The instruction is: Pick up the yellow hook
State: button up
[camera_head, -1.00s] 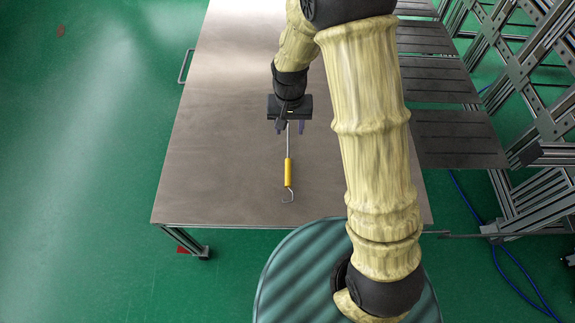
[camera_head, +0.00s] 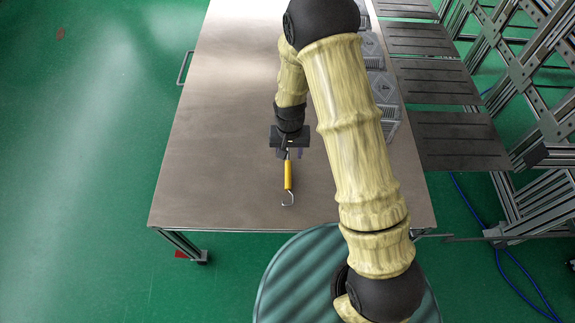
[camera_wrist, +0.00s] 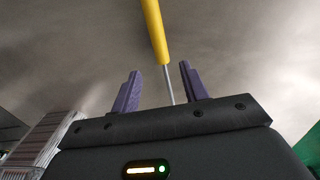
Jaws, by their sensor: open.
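The yellow hook (camera_head: 289,176) lies on the metal table (camera_head: 215,190) near its front edge. It has a yellow handle, a thin metal shaft and a bent metal end toward the front edge. My gripper (camera_head: 288,155) is over its far end in the head view and hides part of the shaft. In the wrist view the hook's handle (camera_wrist: 155,32) is beyond the fingertips, and its shaft runs back between them. My gripper (camera_wrist: 160,78) is open there, with a purple finger on each side of the shaft and a gap on both sides.
Several clear patterned trays (camera_head: 378,85) sit along the table's right edge, partly behind my arm. Dark shelf panels (camera_head: 455,138) and a metal frame (camera_head: 535,75) stand to the right. The table left of the hook is bare.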

aim_at(288, 163)
jog(key=shift+f, duration=0.1)
notch_tip(288, 163, down, 5)
jog(key=shift+a+f+b, duration=0.1)
jog(key=shift+a+b, duration=0.05)
jog(key=shift+b, duration=0.4)
dwell(0.4)
grip_shut()
